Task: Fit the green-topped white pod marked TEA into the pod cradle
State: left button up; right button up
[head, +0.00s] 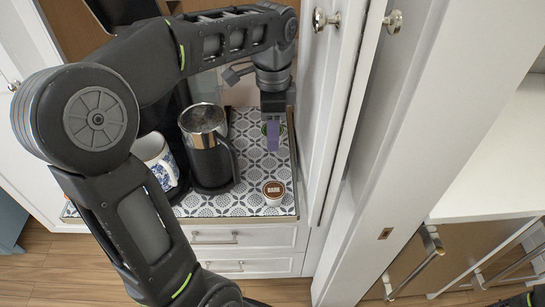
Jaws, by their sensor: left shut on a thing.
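My left gripper (273,127) points down over the right part of the patterned counter, with a purple finger facing the camera. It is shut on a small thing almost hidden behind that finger. Slivers of green at the finger's sides fit the green-topped TEA pod (264,129), but its marking cannot be read. I cannot tell whether the pod touches the surface below. I cannot make out the pod cradle. My right gripper is not in view.
A brown-topped white pod marked DARK (274,191) stands near the counter's (235,206) front right corner. A black and steel carafe (208,160) and a blue-and-white mug (157,158) stand left. A white cabinet door (335,110) borders the right side.

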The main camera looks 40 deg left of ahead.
pick_arm(q)
notch_tip(320, 180, down, 4)
jog(key=shift+f, duration=0.1)
jog(key=shift+f+p, duration=0.45)
jog(key=shift+f, duration=1.35)
jog(key=shift+f, duration=0.2)
jog(key=o, duration=1.3)
jog(key=shift+r, duration=0.1)
